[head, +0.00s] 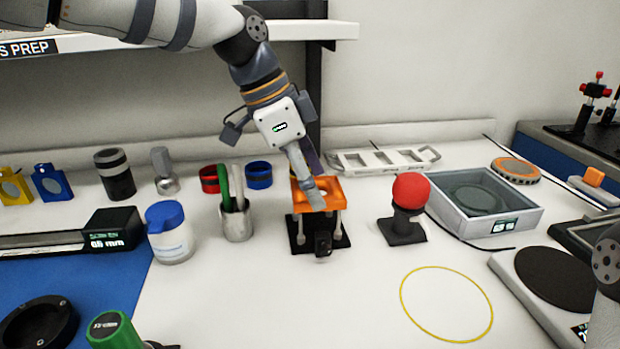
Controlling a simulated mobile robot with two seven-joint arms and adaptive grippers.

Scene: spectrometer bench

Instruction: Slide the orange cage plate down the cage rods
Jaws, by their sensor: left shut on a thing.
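The orange cage plate (331,196) sits level on the upper part of the cage rods (299,233). The rods stand upright on a black base (297,246) in the middle of the bench. My left gripper (316,199) reaches down from above and is shut on the orange plate. The gripper covers part of the plate and the rear rods. A small black part (323,243) is at the front of the cage. My right gripper is not in view.
A pen cup (237,224) and a white jar with a blue lid (170,240) stand left of the cage. A red ball on a black stand (410,192) is to the right. The bench in front is clear around a yellow ring (403,304).

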